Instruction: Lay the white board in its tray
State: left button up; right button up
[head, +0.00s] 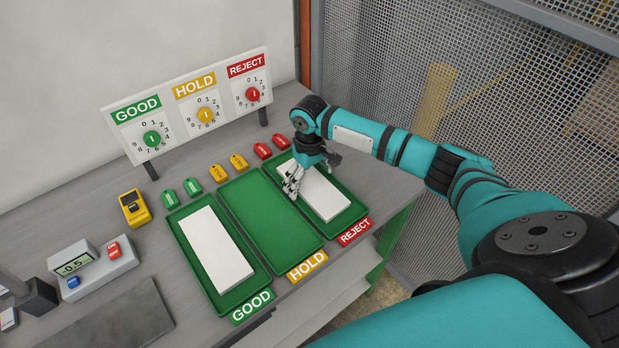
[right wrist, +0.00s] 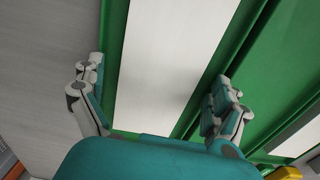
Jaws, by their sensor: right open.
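One white board (head: 326,197) lies in the green REJECT tray (head: 350,218) at the right of the row. Another white board (head: 215,247) lies flat in the GOOD tray (head: 240,299). The HOLD tray (head: 268,212) between them is empty. My right gripper (head: 293,187) is over the far end of the board in the REJECT tray. In the right wrist view, its open fingers (right wrist: 156,97) stand on either side of a white board (right wrist: 165,65), with gaps beside it. Contact cannot be told. My left gripper is not in view.
Green, yellow and red tags (head: 238,161) lie behind the trays. A dial panel (head: 190,105) stands at the back. A yellow device (head: 134,207) and a scale-like box (head: 95,267) are to the left. A mesh fence (head: 450,150) is at the right.

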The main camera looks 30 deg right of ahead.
jog(key=shift+r, duration=0.1)
notch_tip(320, 180, up, 12)
dwell(0.4)
dwell(0.5)
